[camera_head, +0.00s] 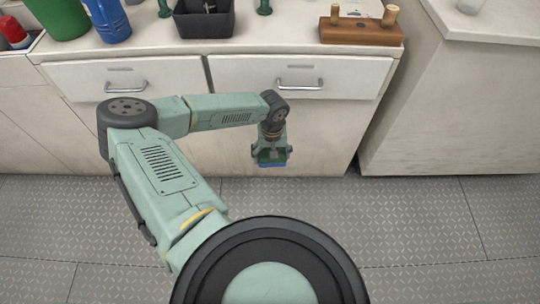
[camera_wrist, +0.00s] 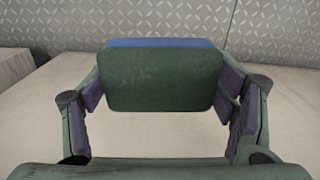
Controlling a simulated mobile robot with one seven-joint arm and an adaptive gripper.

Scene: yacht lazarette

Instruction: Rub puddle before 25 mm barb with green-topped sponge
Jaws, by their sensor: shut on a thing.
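My gripper (camera_head: 270,160) hangs low in front of the pale cabinet, below the right drawer, with its fingers pointing down. It is shut on a sponge (camera_wrist: 164,80), whose dark green face fills the middle of the wrist view with a blue strip along its far edge. In the head view only a bit of the blue shows under the fingers. Two green fittings, a left one (camera_head: 164,9) and a right one (camera_head: 264,7), stand on the counter, cut by the top edge; I cannot tell their size. I see no puddle in either view.
On the counter (camera_head: 290,45) stand a green container (camera_head: 58,16), a blue cup (camera_head: 107,20), a black bin (camera_head: 205,22) and a wooden block with pegs (camera_head: 360,33). Two drawer handles (camera_head: 126,87) (camera_head: 299,85) jut out. The patterned floor (camera_head: 430,220) is clear at right.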

